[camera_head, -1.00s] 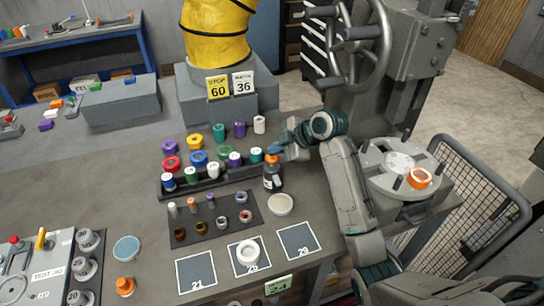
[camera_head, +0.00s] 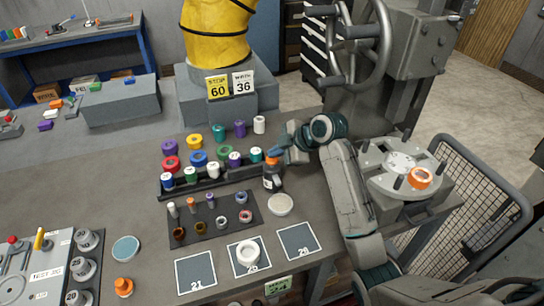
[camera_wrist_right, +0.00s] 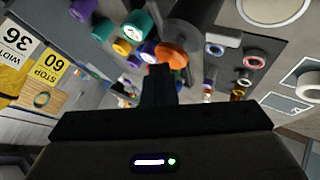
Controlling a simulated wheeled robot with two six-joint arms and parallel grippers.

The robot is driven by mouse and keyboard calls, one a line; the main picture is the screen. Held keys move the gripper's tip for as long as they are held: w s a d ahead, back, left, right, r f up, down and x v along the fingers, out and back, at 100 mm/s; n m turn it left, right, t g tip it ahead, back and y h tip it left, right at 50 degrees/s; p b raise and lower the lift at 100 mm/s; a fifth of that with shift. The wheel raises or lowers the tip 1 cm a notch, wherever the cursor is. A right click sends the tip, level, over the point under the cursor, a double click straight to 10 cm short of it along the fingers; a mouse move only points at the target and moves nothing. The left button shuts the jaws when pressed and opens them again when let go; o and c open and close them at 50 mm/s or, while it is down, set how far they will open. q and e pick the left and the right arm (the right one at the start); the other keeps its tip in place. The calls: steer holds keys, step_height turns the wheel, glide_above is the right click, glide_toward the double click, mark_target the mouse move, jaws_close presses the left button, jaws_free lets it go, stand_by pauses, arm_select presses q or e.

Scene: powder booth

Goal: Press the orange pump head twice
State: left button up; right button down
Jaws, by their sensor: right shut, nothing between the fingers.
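The dark pump bottle (camera_head: 271,182) stands upright on the bench, right of the rack of coloured rolls. Its orange pump head (camera_head: 271,161) is largely covered by my right gripper (camera_head: 275,152), which sits directly above it with its fingers shut and empty. In the right wrist view, the orange pump head (camera_wrist_right: 174,55) shows just beyond the tips of my shut right gripper (camera_wrist_right: 160,70). I cannot tell whether the fingertips touch the head or how far it is pressed down. My left gripper is not in view.
Left of the bottle stand a rack (camera_head: 215,181) of coloured rolls and a dark mat (camera_head: 213,227) with small rings. A pale round disc (camera_head: 280,205) lies in front of the bottle. A round fixture (camera_head: 378,163) holding an orange ring stands at right.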

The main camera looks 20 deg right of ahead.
mark_target(276, 159)
steer(key=shift+f, duration=0.45)
steer(key=shift+r, duration=0.15)
stand_by(0.3)
steer(key=shift+r+p, duration=1.05)
steer(key=shift+r, duration=0.25)
step_height(276, 159, up, 5)
steer(key=p, duration=0.4)
stand_by(0.3)
